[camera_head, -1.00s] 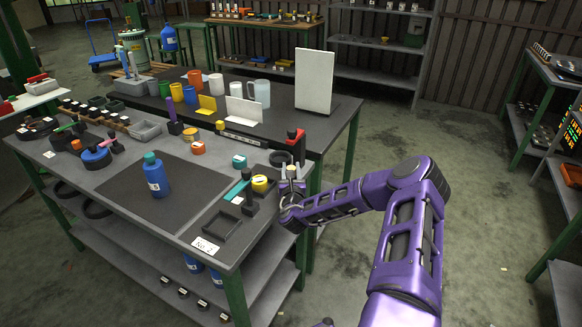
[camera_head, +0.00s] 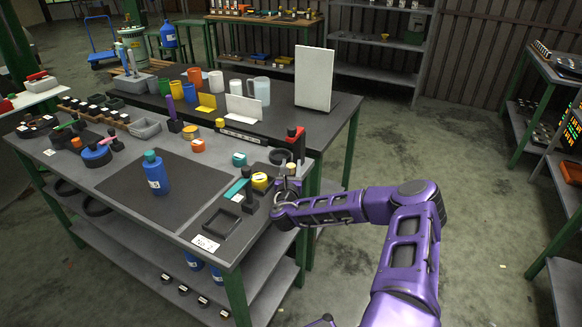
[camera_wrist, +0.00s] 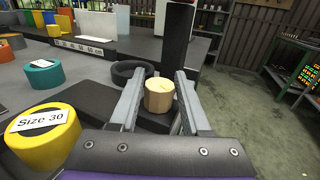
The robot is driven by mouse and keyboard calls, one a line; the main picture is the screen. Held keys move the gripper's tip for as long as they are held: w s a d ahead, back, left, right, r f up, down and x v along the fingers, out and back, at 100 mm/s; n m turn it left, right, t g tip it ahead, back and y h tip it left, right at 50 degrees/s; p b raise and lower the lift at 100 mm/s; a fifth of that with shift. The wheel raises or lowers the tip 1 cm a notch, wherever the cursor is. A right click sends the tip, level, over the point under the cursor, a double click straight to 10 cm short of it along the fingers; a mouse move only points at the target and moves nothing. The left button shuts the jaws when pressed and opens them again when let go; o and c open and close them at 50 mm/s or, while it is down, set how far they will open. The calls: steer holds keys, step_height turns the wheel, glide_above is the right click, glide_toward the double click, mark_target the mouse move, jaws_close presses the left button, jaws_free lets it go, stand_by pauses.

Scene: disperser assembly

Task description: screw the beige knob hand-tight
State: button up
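The beige knob (camera_wrist: 158,95) is a short faceted cylinder with a pale top, standing near a black block in the wrist view. My gripper (camera_wrist: 161,78) is open, with one grey finger on each side of the knob. Small gaps show between the knob and both fingers, so it is not clasped. What the knob sits on is mostly hidden.
A yellow "Size 30" cap (camera_wrist: 42,132) is left of my gripper, with a black ring (camera_wrist: 133,73) just beyond. A dark upright post (camera_wrist: 178,38) stands close behind the knob. A blue bottle (camera_head: 155,174) stands on the dark mat (camera_head: 185,205). Open floor is right of the bench.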

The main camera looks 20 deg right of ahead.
steer(key=shift+o, duration=1.4)
steer(key=v, duration=1.7)
steer(key=shift+s, duration=0.2)
steer(key=shift+a, duration=0.1)
